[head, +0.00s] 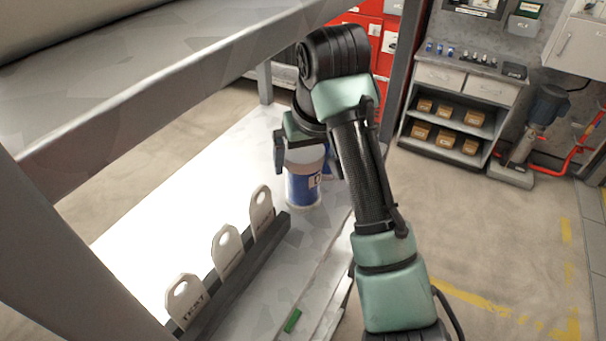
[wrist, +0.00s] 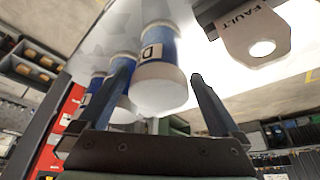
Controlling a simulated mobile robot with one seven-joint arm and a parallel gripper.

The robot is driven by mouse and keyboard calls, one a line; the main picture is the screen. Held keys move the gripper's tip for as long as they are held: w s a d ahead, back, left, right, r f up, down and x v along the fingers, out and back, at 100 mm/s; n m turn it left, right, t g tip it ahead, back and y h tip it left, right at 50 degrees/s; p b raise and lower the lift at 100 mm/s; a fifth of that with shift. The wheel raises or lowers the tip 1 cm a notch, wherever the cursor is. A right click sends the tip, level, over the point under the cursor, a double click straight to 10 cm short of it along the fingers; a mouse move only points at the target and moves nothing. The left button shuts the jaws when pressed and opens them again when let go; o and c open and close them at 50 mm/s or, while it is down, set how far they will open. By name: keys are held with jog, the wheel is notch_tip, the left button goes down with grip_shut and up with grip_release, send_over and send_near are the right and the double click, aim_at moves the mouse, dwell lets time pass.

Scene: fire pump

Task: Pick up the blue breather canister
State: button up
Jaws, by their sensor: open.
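A blue canister with a white top and a white label marked "D" (head: 303,188) stands on the pale shelf (head: 150,215). In the wrist view this canister (wrist: 158,72) lies between the two fingers, its white top towards my gripper. My gripper (head: 306,160) is open, with its fingers on either side of the white top. I cannot tell whether either finger touches it. Two more blue-and-white canisters show at left in the wrist view, a nearer one (wrist: 124,112) and a farther one (wrist: 95,84), both partly hidden by the left finger.
A dark rail (head: 240,275) with upright tags, one reading "TEST" (head: 187,300), runs along the shelf in front of the canister. The "FAULT" tag (wrist: 255,35) is close by at upper right in the wrist view. An upper shelf (head: 150,75) overhangs at left.

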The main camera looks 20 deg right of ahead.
jog(key=p+x, duration=0.1)
jog(key=x, duration=0.4)
jog(key=c, duration=1.4)
jog(key=shift+r, duration=0.15)
